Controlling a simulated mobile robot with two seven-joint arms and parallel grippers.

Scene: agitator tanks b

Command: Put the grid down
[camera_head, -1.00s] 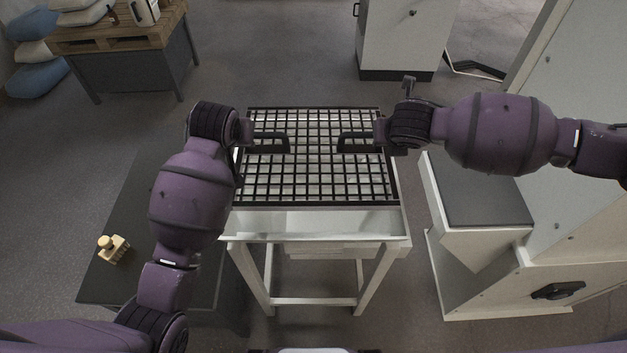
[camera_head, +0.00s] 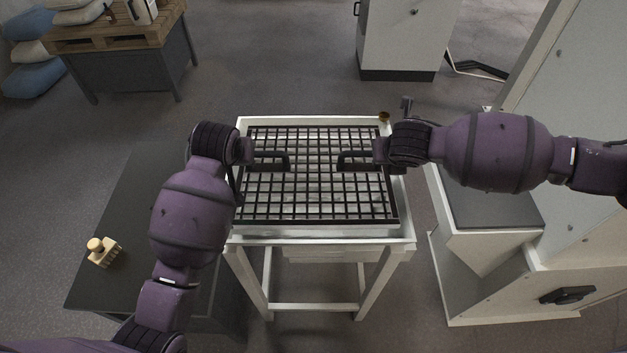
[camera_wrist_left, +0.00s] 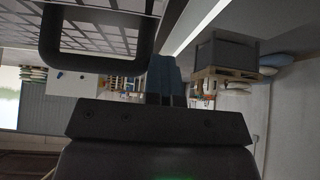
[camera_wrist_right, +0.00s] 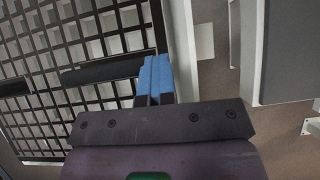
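The black grid (camera_head: 315,205) lies level over the white table-like frame (camera_head: 320,236), within its rim as seen from above. I cannot tell whether it touches the frame. It has two dark handles, a left one (camera_head: 272,160) and a right one (camera_head: 355,161). My left gripper (camera_head: 250,158) is at the outer side of the left handle; its blue fingers (camera_wrist_left: 163,78) meet that handle. My right gripper (camera_head: 378,155) is at the right handle, its blue fingers (camera_wrist_right: 153,78) together at the handle's end. Both appear shut on the handles.
A dark bench (camera_head: 125,225) with a small yellowish object (camera_head: 103,251) stands at left. A white machine with a grey-topped step (camera_head: 490,205) stands close at right. A small brown round thing (camera_head: 384,116) sits at the frame's back right corner.

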